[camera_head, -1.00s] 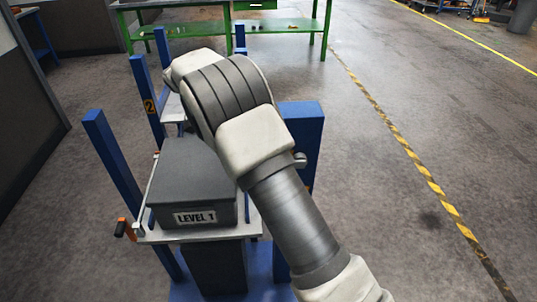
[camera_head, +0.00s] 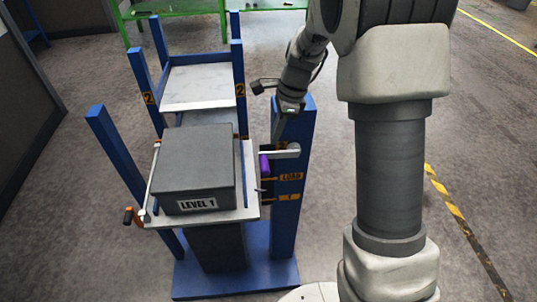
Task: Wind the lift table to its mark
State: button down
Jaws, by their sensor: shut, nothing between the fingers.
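The lift table (camera_head: 250,205) is a pale plate in a blue frame, bearing a dark grey casting (camera_head: 193,160) labelled LEVEL 1. A blue post (camera_head: 287,225) on its right carries yellow marks, LOAD (camera_head: 290,177) and 1 (camera_head: 289,197). A small dark pointer seems to stick out from the table edge near these marks; its exact level is hard to tell. A pale bar with a rounded end (camera_head: 293,150) crosses the post above LOAD, with a purple piece (camera_head: 264,163) beside it. My gripper (camera_head: 275,137) is shut and empty, pointing down just above this bar; contact is unclear.
A rack with a pale shelf (camera_head: 197,88) and marks 2 stands behind the table. A green bench (camera_head: 170,10) is farther back. Open floor lies right of the post.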

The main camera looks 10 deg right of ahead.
aim_at(266, 164)
jog(key=x, duration=0.8)
jog(key=shift+f, duration=0.1)
jog(key=shift+a+f+h+p, duration=0.1)
jog(key=shift+h+p, duration=0.2)
jog(key=shift+p, duration=0.25)
